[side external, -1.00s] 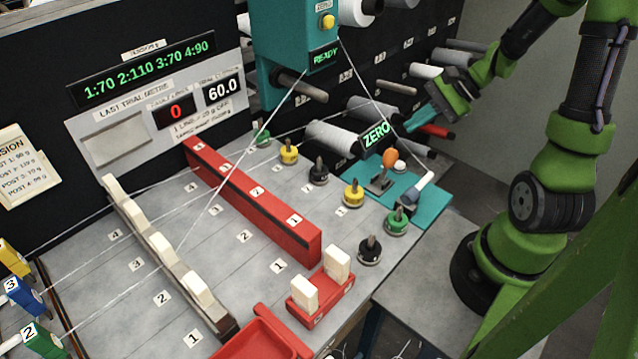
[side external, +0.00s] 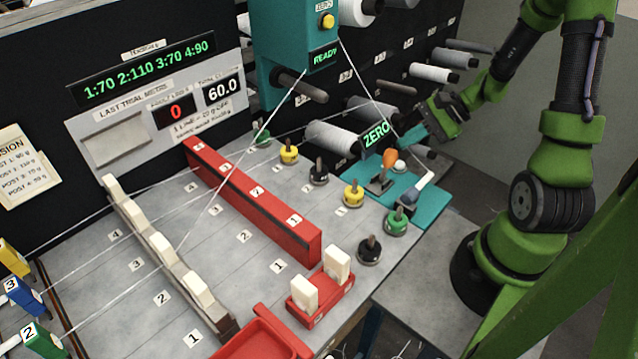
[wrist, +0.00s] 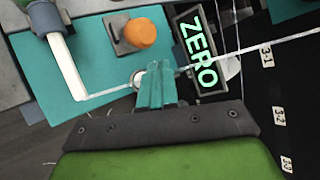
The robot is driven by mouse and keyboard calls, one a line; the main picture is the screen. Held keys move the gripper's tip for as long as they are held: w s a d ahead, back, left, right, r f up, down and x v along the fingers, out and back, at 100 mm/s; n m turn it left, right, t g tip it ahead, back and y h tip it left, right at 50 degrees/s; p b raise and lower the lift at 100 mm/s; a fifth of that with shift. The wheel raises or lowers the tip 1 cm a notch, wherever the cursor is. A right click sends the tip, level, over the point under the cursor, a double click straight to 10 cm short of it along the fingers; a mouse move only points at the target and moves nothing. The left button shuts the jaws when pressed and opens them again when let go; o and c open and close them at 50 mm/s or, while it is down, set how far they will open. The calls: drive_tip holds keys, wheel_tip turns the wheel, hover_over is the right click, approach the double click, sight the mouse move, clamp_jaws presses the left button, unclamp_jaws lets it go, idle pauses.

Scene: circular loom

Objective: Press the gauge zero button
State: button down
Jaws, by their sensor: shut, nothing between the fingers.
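A yellow button (side external: 327,21) sits on the teal column, under a small label that seems to read ZERO. On the teal plate (side external: 438,203), a small white round button (side external: 400,166) stands beside an orange-knobbed lever (side external: 390,158). A green-lit ZERO display (side external: 376,134) is just behind them. My gripper (side external: 404,142) is shut and empty, its teal fingers pointing down just above the white button.
A white-tipped arm (side external: 424,180) stands at the plate's right, with a white thread running from it past my fingers. White thread spools (side external: 328,136) stick out of the dark panel behind. Several coloured knobbed weights (side external: 353,193) stand to the left.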

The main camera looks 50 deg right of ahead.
sight(404, 164)
drive_tip(key=shift+f, duration=1.5)
idle(0.9)
drive_tip(key=shift+f, duration=0.4)
drive_tip(key=shift+f, duration=0.45)
idle(0.6)
drive_tip(key=shift+r, duration=0.9)
drive_tip(key=shift+r, duration=2.5)
